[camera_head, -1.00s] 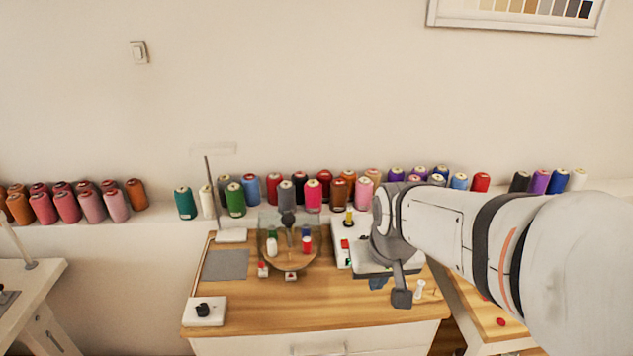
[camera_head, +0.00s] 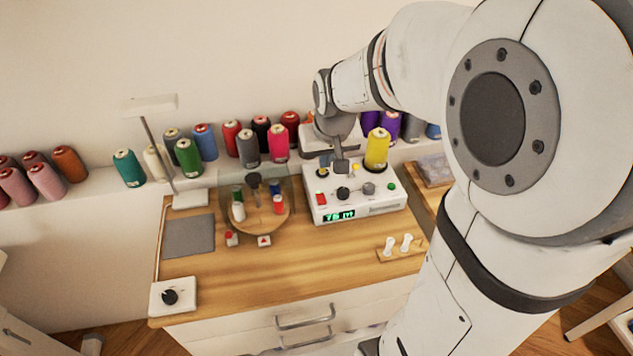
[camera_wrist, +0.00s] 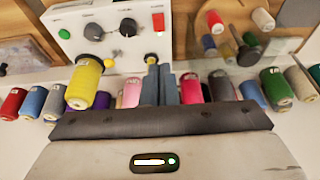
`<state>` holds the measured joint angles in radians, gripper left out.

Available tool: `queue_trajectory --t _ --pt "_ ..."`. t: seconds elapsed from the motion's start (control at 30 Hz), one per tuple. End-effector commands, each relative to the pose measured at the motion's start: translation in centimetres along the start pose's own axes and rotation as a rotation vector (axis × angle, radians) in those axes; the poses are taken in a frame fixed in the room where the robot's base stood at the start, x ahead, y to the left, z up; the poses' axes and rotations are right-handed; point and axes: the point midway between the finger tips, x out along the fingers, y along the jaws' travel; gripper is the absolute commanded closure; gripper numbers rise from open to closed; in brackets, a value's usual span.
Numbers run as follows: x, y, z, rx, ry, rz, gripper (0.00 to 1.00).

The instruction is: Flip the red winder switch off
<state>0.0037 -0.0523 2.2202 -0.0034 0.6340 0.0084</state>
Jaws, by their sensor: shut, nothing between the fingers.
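The winder (camera_head: 376,207) is a white box on the right of the wooden table, with a lit green display (camera_head: 340,215). Its red switch (camera_head: 321,198) is at the left of its top panel; the wrist view shows the red switch (camera_wrist: 158,22) too, beyond the fingertips. I cannot tell its on or off position. My gripper (camera_head: 341,168) is above the back of the winder, behind a black knob (camera_head: 343,193) and apart from the red switch. In the wrist view my gripper (camera_wrist: 160,72) has its fingers together and empty.
A yellow spool (camera_head: 377,150) stands upright on the winder, right of my gripper. A round wooden base with a clear guard (camera_head: 262,220) is left of the winder. Several thread cones line the ledge behind. The front of the table (camera_head: 300,262) is mostly clear.

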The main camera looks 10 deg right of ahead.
Motion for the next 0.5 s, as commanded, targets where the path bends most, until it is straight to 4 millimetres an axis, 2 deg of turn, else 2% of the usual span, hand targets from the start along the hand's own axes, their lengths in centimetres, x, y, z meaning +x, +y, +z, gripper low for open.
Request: queue_trajectory --t 0.13,0.23,0.5 --pt "0.4 -0.1 0.0 -0.002 -0.001 -0.001 1.0" --pt "1.5 -0.1 0.1 -0.003 -0.005 -0.001 1.0" --pt "6.7 -0.2 0.1 -0.003 -0.007 -0.001 1.0"
